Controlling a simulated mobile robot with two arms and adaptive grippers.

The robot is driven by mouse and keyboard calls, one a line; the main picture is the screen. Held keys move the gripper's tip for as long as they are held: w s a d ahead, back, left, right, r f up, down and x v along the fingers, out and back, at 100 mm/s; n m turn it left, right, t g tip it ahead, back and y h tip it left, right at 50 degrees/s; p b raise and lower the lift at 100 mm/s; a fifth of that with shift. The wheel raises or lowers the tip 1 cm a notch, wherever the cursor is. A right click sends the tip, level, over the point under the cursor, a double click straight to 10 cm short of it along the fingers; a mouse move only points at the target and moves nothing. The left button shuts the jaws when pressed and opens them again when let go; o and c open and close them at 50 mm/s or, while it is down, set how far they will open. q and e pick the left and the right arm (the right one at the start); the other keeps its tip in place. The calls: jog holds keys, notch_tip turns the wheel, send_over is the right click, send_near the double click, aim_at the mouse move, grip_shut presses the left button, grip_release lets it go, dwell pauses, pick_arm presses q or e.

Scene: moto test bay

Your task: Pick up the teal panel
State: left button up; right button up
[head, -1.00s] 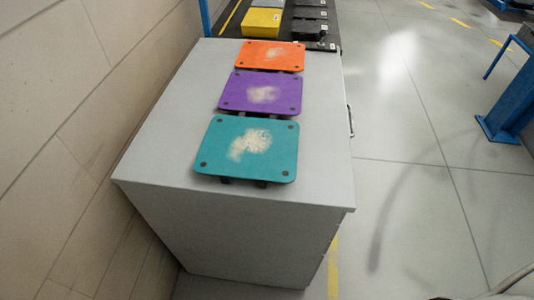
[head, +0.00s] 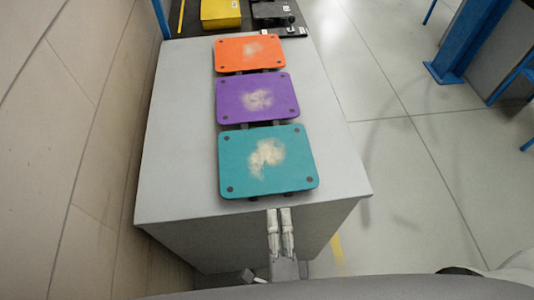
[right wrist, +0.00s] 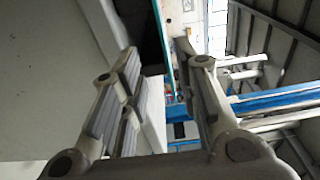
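The teal panel (head: 240,165) lies on small dark supports at the front of the grey cabinet top (head: 175,175), nearest me. It is flat, with rounded corners, dark corner dots and a pale worn patch. My right gripper (head: 279,210) is just in front of the panel's near edge, its fingers pointing at it. In the right wrist view its fingers (right wrist: 158,50) are apart. A thin teal-blue edge shows between them, likely the panel's edge; I cannot tell if they touch it. My left gripper is not in view.
The purple panel (head: 230,103) and the orange panel (head: 232,57) lie in line behind the teal one. A yellow box (head: 221,14) and dark parts stand beyond. A wall (head: 60,150) runs along the left. The floor (head: 400,150) at right is open.

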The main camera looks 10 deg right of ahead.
aim_at(273, 193)
jog(key=w+p, duration=0.1)
jog(key=w, duration=0.1)
jog(key=w+p, duration=0.1)
jog(key=w, duration=0.1)
jog(key=w+p, duration=0.1)
jog(key=w, duration=0.2)
jog(key=shift+a+r, duration=0.25)
jog(key=shift+r, duration=0.15)
jog(key=shift+w+f, duration=0.15)
jog(key=shift+w, duration=0.15)
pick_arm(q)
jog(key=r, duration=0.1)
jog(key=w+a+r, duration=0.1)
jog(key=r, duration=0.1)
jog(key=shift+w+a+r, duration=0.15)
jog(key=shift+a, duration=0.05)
pick_arm(e)
jog(key=shift+s, duration=0.1)
jog(key=shift+c, duration=0.3)
jog(key=shift+c, duration=1.3)
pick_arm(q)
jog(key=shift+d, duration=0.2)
pick_arm(e)
grip_shut()
